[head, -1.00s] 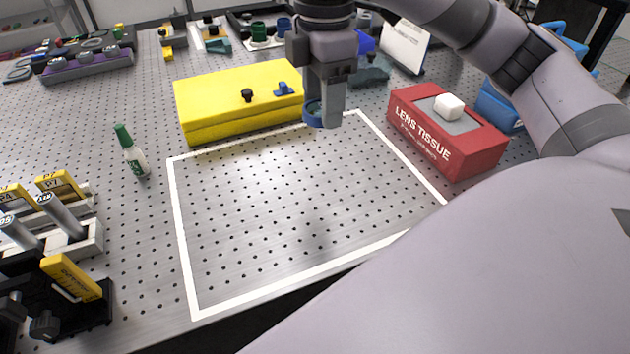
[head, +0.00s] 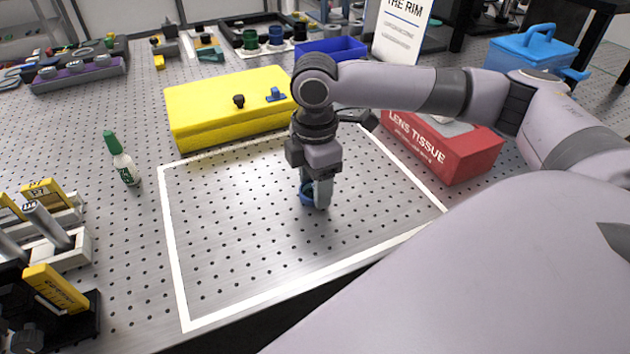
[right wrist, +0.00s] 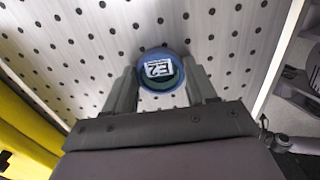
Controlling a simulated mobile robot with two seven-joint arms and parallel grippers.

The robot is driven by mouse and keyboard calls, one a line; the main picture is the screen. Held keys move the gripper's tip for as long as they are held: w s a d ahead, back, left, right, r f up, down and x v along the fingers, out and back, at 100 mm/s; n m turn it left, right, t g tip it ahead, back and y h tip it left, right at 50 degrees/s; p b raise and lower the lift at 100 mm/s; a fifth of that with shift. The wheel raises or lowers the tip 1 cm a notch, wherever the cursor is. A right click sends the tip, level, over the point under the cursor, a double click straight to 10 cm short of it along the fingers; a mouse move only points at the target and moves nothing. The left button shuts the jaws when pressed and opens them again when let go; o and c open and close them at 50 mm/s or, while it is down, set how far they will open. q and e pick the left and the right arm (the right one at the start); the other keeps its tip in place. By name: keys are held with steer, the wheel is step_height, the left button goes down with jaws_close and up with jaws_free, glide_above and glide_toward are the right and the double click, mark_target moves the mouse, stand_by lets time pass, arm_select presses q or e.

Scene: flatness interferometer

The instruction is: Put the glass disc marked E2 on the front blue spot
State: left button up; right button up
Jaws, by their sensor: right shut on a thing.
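The glass disc marked E2 (head: 306,194) has a blue rim and is held at the tip of my right gripper (head: 316,200), above the white-outlined area of the perforated table. In the right wrist view the disc (right wrist: 161,71) faces the camera with its white E2 label readable. My right gripper's two fingers (right wrist: 160,80) are on either side of it, shut on its rim. Whether the disc touches the table cannot be told. I see no blue spot in either view. My left gripper is not in view.
A yellow box (head: 220,105) stands behind the outlined area, and a red lens tissue box (head: 450,150) at its right. Racks with yellow tags (head: 50,245) are at the front left. The outlined area (head: 230,235) is otherwise clear.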

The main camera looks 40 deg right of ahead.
steer(key=o, duration=1.1)
steer(key=shift+f, duration=0.1)
steer(key=shift+c, duration=0.2)
